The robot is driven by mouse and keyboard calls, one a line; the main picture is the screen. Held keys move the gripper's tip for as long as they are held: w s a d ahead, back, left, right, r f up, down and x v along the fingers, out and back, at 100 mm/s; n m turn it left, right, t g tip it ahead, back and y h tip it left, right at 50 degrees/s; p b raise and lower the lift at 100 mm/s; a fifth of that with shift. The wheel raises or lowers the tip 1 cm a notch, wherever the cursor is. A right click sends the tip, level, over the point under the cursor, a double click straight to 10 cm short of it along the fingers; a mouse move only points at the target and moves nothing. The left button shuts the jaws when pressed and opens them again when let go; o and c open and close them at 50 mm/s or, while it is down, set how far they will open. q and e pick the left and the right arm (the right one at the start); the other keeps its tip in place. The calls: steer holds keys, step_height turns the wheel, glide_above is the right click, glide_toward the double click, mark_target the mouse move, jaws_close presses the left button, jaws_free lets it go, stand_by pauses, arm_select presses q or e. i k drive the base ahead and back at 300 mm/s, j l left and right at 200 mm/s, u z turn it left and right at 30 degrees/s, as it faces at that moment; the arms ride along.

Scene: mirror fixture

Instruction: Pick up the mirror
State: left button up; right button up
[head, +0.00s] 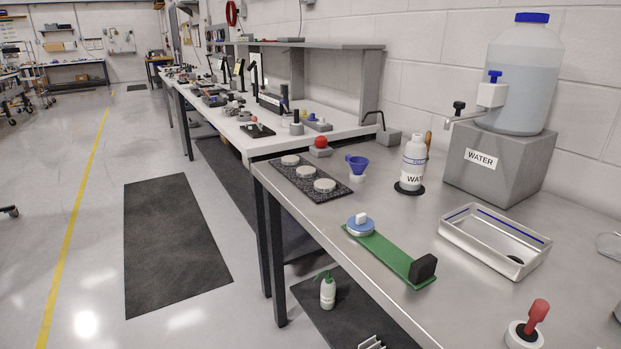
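I cannot tell for certain which thing is the mirror. Three pale round discs lie in a row on a dark speckled plate (335,194) at the near left edge of the steel table; the nearest disc (325,185) is one of them. A clear round rimmed piece (609,245) is cut off by the right edge of the head view. A green strip (390,254) carries a blue round piece with a white knob (361,224) at its far end and a black block (423,268) at its near end. Neither of my grippers is in view.
The steel table (330,220) also holds a metal tray (494,265), a white water bottle (413,162), a blue funnel (357,168), a red-handled tool (529,325) and a water tank (523,75) on a grey block. Dark mats (172,240) lie on the floor; the aisle left is open.

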mark_target(305, 172)
steer(key=i+j+u, duration=0.9)
steer(key=i, duration=0.25)
steer(key=i+u, duration=0.3)
steer(key=i+z, duration=0.2)
steer(key=i, duration=0.3)
steer(key=i+j+z, duration=0.25)
steer(key=i, duration=0.25)
steer(key=i+j+z, duration=0.2)
steer(key=i, duration=0.3)
steer(key=i+z, duration=0.2)
steer(key=z, duration=0.25)
steer(key=i+j+z, duration=0.15)
steer(key=z, duration=0.35)
steer(key=i+j+z, duration=0.25)
steer(key=z, duration=0.2)
steer(key=i+j+z, duration=0.15)
steer(key=z, duration=0.3)
steer(key=i+j+z, duration=0.1)
steer(key=z, duration=0.4)
steer(key=j+z, duration=0.3)
steer(key=z, duration=0.15)
steer(key=i+j+z, duration=0.1)
steer(key=j+z, duration=0.55)
steer(key=z, duration=0.2)
steer(key=j+z, duration=0.4)
steer(key=i+l, duration=0.05)
